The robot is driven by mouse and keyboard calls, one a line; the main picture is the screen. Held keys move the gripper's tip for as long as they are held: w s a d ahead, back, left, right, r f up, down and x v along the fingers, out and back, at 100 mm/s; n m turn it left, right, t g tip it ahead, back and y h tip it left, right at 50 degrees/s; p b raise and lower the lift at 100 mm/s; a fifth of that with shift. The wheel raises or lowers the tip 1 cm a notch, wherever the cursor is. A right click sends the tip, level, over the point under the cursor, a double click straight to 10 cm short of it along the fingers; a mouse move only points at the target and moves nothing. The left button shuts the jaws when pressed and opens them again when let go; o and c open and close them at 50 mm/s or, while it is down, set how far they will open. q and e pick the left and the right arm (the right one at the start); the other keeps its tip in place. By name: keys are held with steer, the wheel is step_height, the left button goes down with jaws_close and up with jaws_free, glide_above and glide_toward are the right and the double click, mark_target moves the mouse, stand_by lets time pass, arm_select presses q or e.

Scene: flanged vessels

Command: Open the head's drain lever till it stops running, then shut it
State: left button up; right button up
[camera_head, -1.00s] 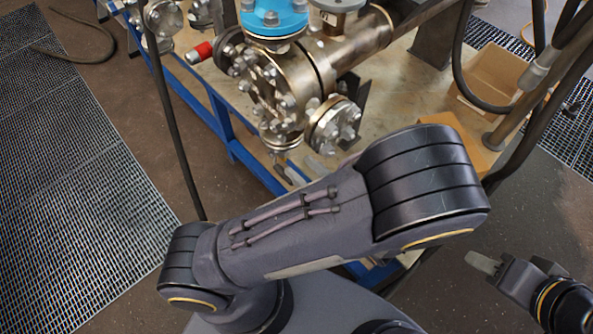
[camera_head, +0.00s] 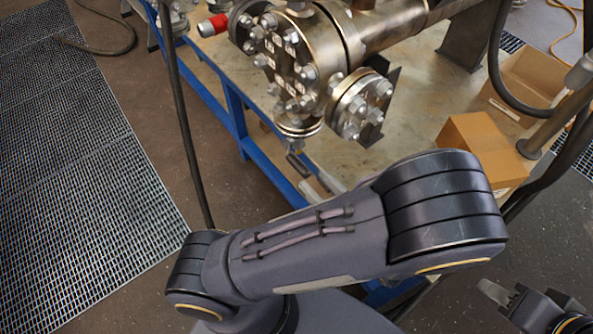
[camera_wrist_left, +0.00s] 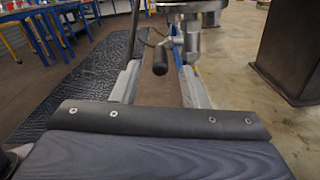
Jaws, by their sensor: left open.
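The metal head (camera_head: 300,55) with bolted flanges stands at the top middle of the head view. Its drain fitting (camera_head: 296,146) hangs under the bottom flange, small in this view. In the left wrist view the drain lever (camera_wrist_left: 161,58) shows a dark rounded grip below a metal flange (camera_wrist_left: 190,18). My left gripper (camera_wrist_left: 160,78) is open, its two grey fingers on either side of the lever's line of sight; I cannot tell whether they touch it. No running liquid can be made out. My right gripper (camera_head: 492,292) is at the lower right, away from the head; its opening is unclear.
A blue-framed bench (camera_head: 238,125) carries the head. A red-capped fitting (camera_head: 213,25) sticks out at left. A cardboard box (camera_head: 483,148) and dark hoses stand to the right. Floor grating (camera_head: 80,190) lies clear at left.

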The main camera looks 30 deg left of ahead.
mark_target(296, 161)
arm_select(q)
steer(key=shift+f+b+x, duration=0.1)
steer(key=shift+b+x, duration=0.15)
steer(key=shift+x, duration=1.7)
steer(key=shift+f+b+x, duration=0.15)
steer(key=shift+b+x, duration=0.1)
steer(key=shift+x, duration=1.75)
jaws_close()
